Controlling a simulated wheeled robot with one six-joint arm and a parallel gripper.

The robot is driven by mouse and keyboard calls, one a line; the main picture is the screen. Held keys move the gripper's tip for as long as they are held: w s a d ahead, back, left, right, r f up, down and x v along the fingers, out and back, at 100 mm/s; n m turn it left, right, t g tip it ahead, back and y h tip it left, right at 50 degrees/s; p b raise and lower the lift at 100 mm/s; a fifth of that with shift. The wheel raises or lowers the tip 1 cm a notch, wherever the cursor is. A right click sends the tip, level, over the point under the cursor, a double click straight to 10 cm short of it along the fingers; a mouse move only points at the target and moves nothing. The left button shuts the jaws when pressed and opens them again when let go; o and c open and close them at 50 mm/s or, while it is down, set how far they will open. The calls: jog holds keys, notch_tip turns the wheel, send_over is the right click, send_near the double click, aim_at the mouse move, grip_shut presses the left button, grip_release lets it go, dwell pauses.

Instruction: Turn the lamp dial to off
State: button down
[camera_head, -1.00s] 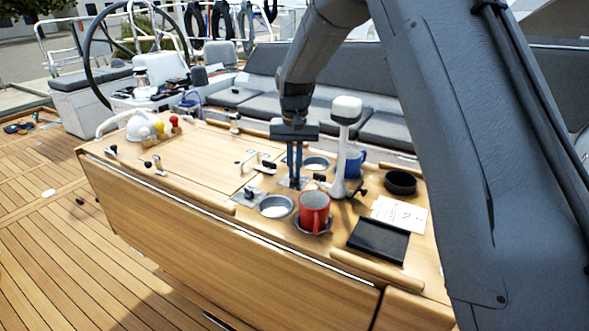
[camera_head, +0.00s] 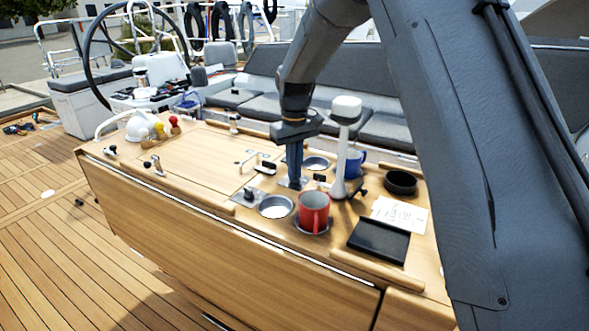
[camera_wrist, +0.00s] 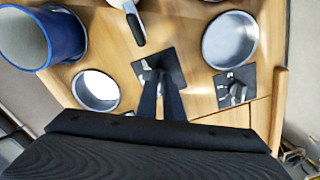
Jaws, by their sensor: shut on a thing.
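My gripper (camera_head: 294,182) points straight down at the table top, its fingers shut on the small knob of a dial (camera_wrist: 150,70). The dial sits on a dark square plate (camera_wrist: 174,62), seen in the wrist view; the fingers hide much of the knob. A second dial (camera_head: 250,194) on a similar plate is to the left in the head view, and it also shows at the right of the wrist view (camera_wrist: 237,92). I cannot read which dial is labelled for the lamp. A white post with a rounded top (camera_head: 345,112), possibly the lamp, stands just right of my gripper.
A red mug (camera_head: 313,212) stands in front of my gripper, beside an empty round cup holder (camera_head: 276,207). A blue mug (camera_head: 355,162) is behind the post. A black tray (camera_head: 378,241), a paper card (camera_head: 400,214) and a black ring-shaped dish (camera_head: 400,182) lie to the right.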

jog(key=shift+w+r, duration=0.1)
jog(key=shift+r, duration=0.05)
jog(key=c, duration=1.9)
grip_release()
notch_tip(320, 180, up, 8)
jog(key=shift+f+b, duration=0.15)
jog(key=shift+b, duration=1)
